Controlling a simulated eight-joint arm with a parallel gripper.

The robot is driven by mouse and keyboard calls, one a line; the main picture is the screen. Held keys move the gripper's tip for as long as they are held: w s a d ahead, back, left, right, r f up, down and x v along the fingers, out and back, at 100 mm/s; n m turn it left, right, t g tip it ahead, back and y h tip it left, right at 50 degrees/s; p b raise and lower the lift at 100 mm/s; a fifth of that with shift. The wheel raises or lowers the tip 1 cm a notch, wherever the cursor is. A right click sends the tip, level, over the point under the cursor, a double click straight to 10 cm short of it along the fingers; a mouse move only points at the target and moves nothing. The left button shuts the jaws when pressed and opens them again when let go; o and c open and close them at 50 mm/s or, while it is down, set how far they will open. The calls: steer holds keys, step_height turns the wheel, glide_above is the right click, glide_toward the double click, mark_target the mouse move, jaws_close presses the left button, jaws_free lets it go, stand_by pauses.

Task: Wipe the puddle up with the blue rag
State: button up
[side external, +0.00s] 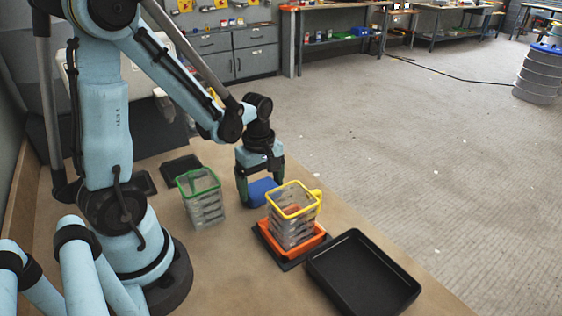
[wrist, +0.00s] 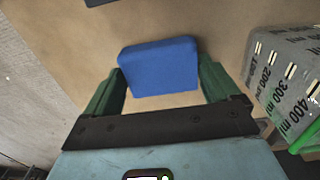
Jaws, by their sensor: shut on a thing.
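The blue rag (side external: 262,192) is a blue block-shaped piece between the fingers of my gripper (side external: 260,199), just above or on the brown table. In the wrist view the rag (wrist: 159,67) fills the space between the two dark green fingertips (wrist: 159,80); my gripper is shut on it. I cannot tell whether the rag touches the table. No puddle is clearly visible in either view; it may be hidden under or behind things.
A clear jug with yellow rim (side external: 294,215) stands in an orange tray (side external: 318,241) on a black one, close to my gripper's right. A green-rimmed jug (side external: 202,199) stands left. A black tray (side external: 362,274) lies front right. Graduated jug wall (wrist: 285,75) is close in the wrist view.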

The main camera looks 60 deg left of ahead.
mark_target(264, 178)
steer(key=shift+a+f, duration=0.1)
steer(key=shift+a, duration=3.15)
steer(key=shift+w+d, duration=0.3)
steer(key=shift+d, duration=1.1)
steer(key=shift+w+d, duration=0.3)
steer(key=shift+d, duration=1.05)
steer(key=shift+w+d, duration=0.3)
steer(key=shift+d, duration=1.1)
steer(key=shift+w+a, duration=0.1)
steer(key=shift+a, duration=3.8)
steer(key=shift+a+r, duration=0.15)
steer(key=shift+r, duration=0.45)
steer(key=shift+a+r, duration=0.15)
steer(key=shift+r, duration=3.35)
